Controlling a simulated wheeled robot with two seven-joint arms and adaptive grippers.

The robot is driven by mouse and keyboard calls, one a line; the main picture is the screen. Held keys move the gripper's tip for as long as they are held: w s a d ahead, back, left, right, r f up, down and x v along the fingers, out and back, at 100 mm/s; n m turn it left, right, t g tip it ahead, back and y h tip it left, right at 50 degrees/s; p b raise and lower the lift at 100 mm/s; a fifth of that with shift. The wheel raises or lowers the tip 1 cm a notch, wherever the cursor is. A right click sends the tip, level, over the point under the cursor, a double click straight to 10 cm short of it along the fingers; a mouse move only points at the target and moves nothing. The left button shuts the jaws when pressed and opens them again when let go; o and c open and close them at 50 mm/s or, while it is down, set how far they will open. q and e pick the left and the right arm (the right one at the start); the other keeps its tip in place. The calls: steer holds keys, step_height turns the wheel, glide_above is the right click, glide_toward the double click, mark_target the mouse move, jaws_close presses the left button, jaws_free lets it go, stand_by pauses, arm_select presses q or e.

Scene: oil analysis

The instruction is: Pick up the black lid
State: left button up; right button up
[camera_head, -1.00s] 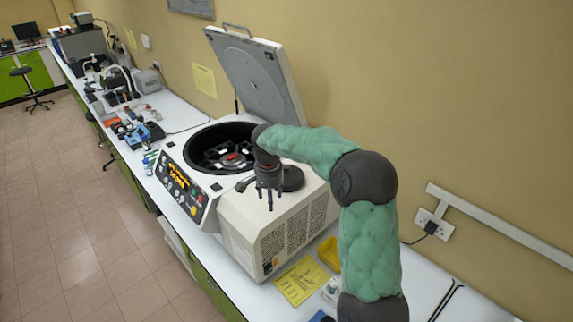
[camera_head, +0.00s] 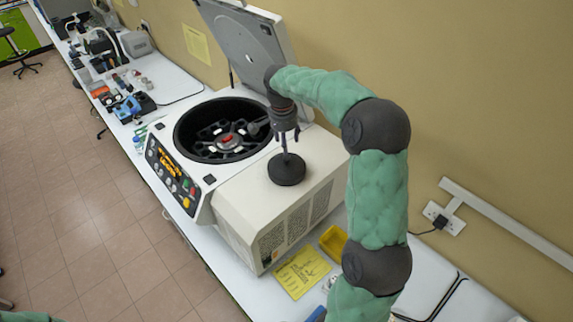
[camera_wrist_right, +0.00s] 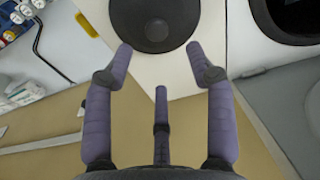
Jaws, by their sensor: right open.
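The black lid (camera_head: 287,170) is a round dark disc lying flat on the white top of the centrifuge (camera_head: 270,205), right of its open bowl. In the right wrist view, the lid (camera_wrist_right: 155,14) shows at the top edge with a raised round centre, partly cut off. There my right gripper (camera_wrist_right: 160,55) has its fingers spread, open, with nothing between them. My left gripper is not in view.
The centrifuge's hinged cover (camera_head: 240,45) stands raised behind the bowl (camera_head: 222,131). A yellow sheet (camera_head: 302,272) and a yellow tray (camera_head: 333,241) lie on the bench to the right. Small tools and bottles crowd the bench at the left.

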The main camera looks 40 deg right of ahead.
mark_target(287, 158)
steer(key=shift+w+d+f, duration=0.15)
steer(key=shift+d+f, duration=0.05)
steer(key=shift+f, duration=0.5)
steer(key=f+p, duration=0.1)
steer(key=f, duration=0.3)
steer(key=shift+s+a+f+p, duration=0.2)
steer(key=shift+f+p, duration=0.1)
steer(key=shift+p, duration=0.1)
steer(key=shift+w+d+f, duration=0.1)
steer(key=shift+f, duration=0.2)
steer(key=shift+c, duration=0.6)
jaws_close()
